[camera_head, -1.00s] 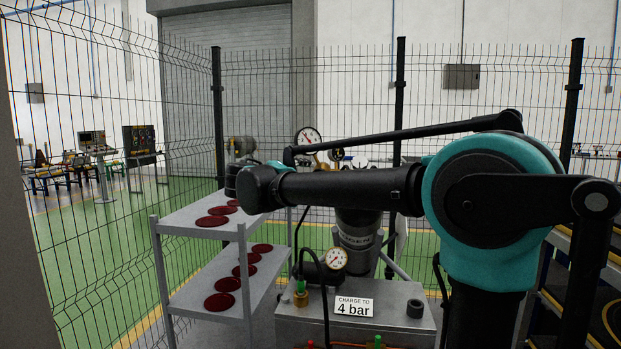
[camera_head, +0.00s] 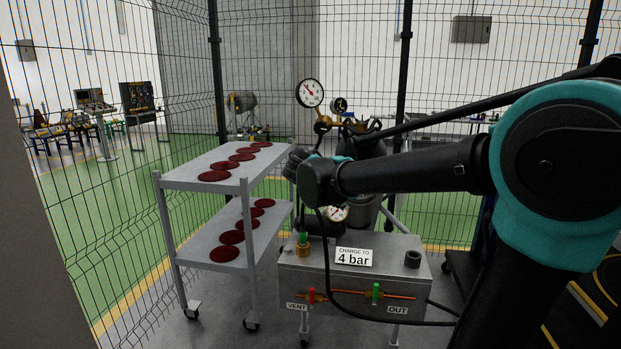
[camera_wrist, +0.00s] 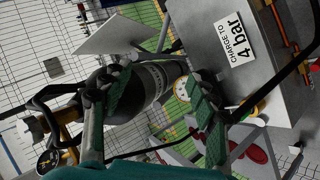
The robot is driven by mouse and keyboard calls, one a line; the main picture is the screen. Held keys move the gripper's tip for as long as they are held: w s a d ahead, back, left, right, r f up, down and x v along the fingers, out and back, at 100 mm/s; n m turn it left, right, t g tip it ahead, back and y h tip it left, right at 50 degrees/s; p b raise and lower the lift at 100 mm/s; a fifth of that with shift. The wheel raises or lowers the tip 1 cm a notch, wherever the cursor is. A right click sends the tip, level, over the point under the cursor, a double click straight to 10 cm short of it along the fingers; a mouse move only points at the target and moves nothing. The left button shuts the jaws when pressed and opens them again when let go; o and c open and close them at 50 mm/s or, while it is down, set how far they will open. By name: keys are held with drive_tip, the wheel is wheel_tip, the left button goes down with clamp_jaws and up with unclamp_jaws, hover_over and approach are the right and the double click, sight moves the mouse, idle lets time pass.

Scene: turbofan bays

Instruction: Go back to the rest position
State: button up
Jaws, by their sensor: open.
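In the wrist view my gripper (camera_wrist: 160,104) is open, its two green-padded fingers spread apart with nothing held between them. Behind the fingers I see the dark cylinder (camera_wrist: 156,84) and a small round gauge (camera_wrist: 182,90); both look beyond the fingers, though the exact gap is hard to tell. In the head view my arm reaches left across the picture, above the grey charging unit (camera_head: 408,241). The gripper is mostly hidden there behind the arm's end. The label "CHARGE TO 4 bar" (camera_head: 354,257) faces me.
A grey two-shelf trolley (camera_head: 200,172) with several dark red discs (camera_head: 214,176) stands left of the unit. The unit has a red vent lever (camera_head: 312,296), a green out lever (camera_head: 376,292) and a hose. A large gauge (camera_head: 310,93) stands behind. Wire fencing encloses the back and left.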

drive_tip(key=s+d+f+m+g+y, duration=0.2)
drive_tip(key=s+d+f, duration=0.3)
drive_tip(key=s+f, duration=0.3)
drive_tip(key=s+d+f+m+g+y, duration=0.15)
drive_tip(key=s+d+f, duration=0.3)
drive_tip(key=f, duration=0.55)
drive_tip(key=s+a+f+m+g+y, duration=0.1)
drive_tip(key=s+f+y, duration=0.3)
drive_tip(key=s+f, duration=0.6)
drive_tip(key=shift+s+a+m, duration=0.45)
drive_tip(key=shift+s+a, duration=0.05)
drive_tip(key=shift+s, duration=0.5)
